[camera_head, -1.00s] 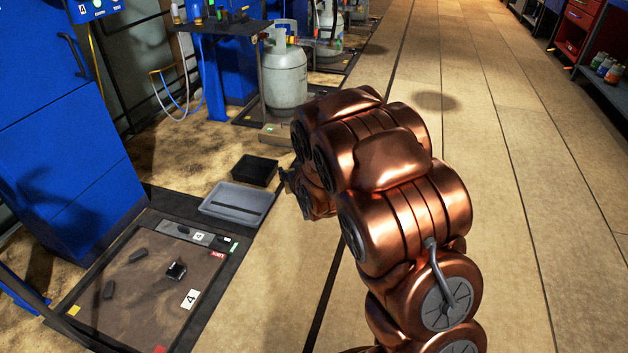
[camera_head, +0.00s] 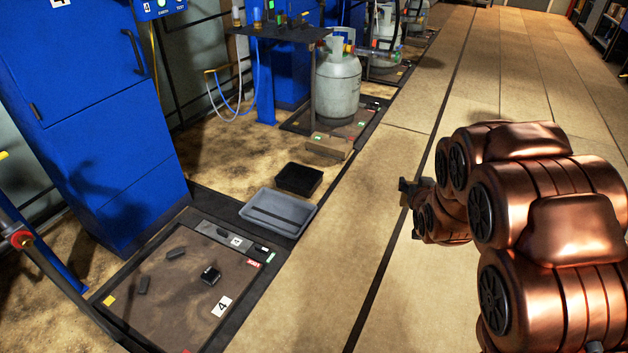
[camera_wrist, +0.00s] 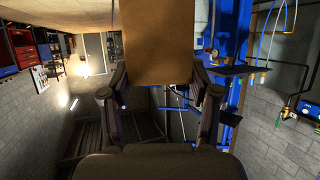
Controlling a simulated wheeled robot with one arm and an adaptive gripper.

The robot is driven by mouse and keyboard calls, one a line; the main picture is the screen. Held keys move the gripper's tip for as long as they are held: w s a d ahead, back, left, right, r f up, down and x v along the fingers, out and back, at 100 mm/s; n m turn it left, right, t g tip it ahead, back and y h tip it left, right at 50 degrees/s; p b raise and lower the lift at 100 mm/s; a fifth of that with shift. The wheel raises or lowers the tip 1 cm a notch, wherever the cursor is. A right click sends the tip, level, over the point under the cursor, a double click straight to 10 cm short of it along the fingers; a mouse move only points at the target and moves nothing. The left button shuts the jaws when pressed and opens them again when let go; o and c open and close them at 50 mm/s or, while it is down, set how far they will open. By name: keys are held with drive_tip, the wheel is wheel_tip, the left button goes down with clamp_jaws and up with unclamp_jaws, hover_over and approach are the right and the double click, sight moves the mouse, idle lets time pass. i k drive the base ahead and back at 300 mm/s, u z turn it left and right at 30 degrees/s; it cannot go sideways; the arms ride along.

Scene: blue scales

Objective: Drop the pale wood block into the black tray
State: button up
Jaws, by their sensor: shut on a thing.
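My gripper (camera_wrist: 160,85) is shut on the pale wood block (camera_wrist: 160,42), which shows as a plain tan face between the two fingers in the wrist view. In the head view my gripper (camera_head: 406,188) is above the pale floor, right of the trays; the block cannot be made out there. The black tray (camera_head: 298,180) lies on the floor to the left of the gripper, and looks empty.
A grey tray (camera_head: 278,213) stands just in front of the black tray. A brown box (camera_head: 327,147) and a gas cylinder (camera_head: 337,88) are behind it. A dark floor platform (camera_head: 180,300) with small black items lies front left. Pale floor (camera_head: 375,160) right of the trays is clear.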

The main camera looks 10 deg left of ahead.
sight(301, 179)
drive_tip(key=i, duration=2.2)
drive_tip(key=u, duration=2.85)
